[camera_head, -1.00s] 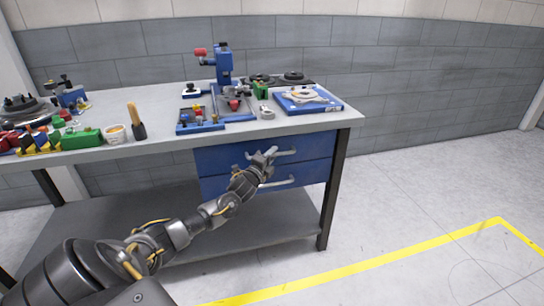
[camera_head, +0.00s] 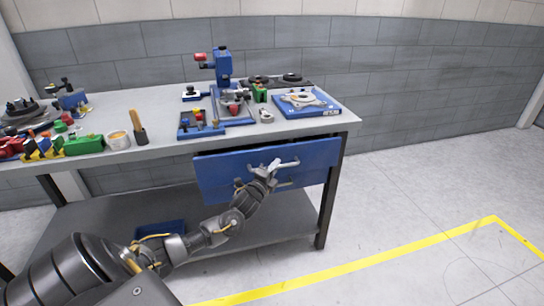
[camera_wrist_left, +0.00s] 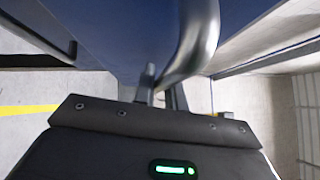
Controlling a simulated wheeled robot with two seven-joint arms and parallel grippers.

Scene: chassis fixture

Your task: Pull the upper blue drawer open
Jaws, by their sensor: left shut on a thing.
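The upper blue drawer (camera_head: 225,172) sits under the right part of the workbench top and stands partly out, with a dark gap above its front. Its silver bar handle (camera_head: 288,164) is on the front face. My left gripper (camera_head: 271,168) is shut on the handle near its left end. In the left wrist view the curved handle (camera_wrist_left: 196,42) runs down between the gripper fingers (camera_wrist_left: 160,90). My right gripper is not in view.
A blue bin (camera_head: 160,229) is on the lower shelf. The floor to the right is clear.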

